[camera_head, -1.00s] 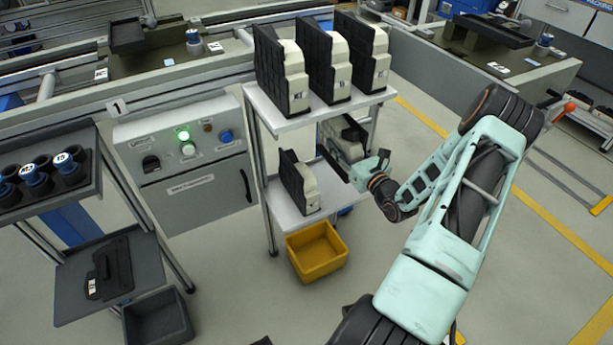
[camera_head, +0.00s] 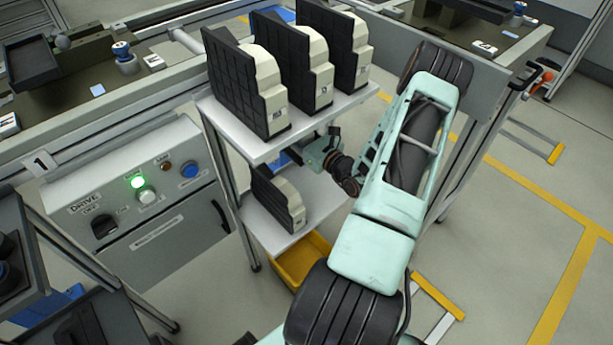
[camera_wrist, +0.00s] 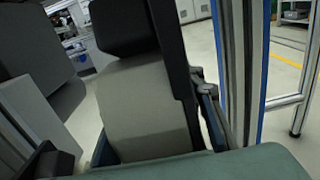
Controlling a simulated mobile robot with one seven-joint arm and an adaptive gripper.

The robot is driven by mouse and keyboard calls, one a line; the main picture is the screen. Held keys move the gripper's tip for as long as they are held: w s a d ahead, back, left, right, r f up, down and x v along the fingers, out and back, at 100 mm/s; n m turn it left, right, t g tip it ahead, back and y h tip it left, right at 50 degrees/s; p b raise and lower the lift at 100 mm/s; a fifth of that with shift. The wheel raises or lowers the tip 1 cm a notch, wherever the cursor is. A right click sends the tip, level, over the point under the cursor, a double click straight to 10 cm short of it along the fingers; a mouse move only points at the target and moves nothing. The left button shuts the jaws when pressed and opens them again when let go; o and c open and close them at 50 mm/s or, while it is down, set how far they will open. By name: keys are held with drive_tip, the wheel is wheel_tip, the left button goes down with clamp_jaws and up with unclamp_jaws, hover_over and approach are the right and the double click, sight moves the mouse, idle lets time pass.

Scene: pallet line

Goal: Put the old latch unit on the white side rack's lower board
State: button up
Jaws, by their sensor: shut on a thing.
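The white side rack has an upper board (camera_head: 240,140) and a lower board (camera_head: 318,208). My gripper (camera_head: 320,153) reaches in from the right between the boards, partly hidden by the upper board and its load. In the wrist view, it is shut on a latch unit (camera_wrist: 146,108) with a pale grey body and black top, roughly upright. Another black and cream unit (camera_head: 278,200) stands on the lower board, nearer the front; a similar unit (camera_wrist: 30,95) shows left in the wrist view.
Several black and cream units (camera_head: 300,75) fill the upper board, close above my wrist. A rack post (camera_wrist: 238,70) stands right of the held unit. A yellow bin (camera_head: 302,262) sits below the lower board. A grey drive cabinet (camera_head: 170,235) stands left of the rack.

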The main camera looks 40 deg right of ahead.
drive_tip(key=s+f, duration=0.2)
drive_tip(key=s+d+f+b, duration=0.1)
drive_tip(key=s+f, duration=0.1)
drive_tip(key=s, duration=0.1)
drive_tip(key=s+d+f+b, duration=0.1)
drive_tip(key=s+f, duration=0.1)
drive_tip(key=s, duration=0.1)
drive_tip(key=shift+s+f, duration=0.15)
drive_tip(key=shift+f, duration=0.05)
drive_tip(key=f+b, duration=0.1)
drive_tip(key=f, duration=0.1)
drive_tip(key=s+f+b, duration=0.1)
drive_tip(key=f, duration=0.2)
drive_tip(key=shift+s+d+b, duration=0.2)
drive_tip(key=shift+b, duration=0.1)
drive_tip(key=shift+r, duration=0.15)
drive_tip(key=o, duration=0.9)
drive_tip(key=shift+f, duration=0.25)
drive_tip(key=o, duration=0.5)
drive_tip(key=shift+r, duration=0.1)
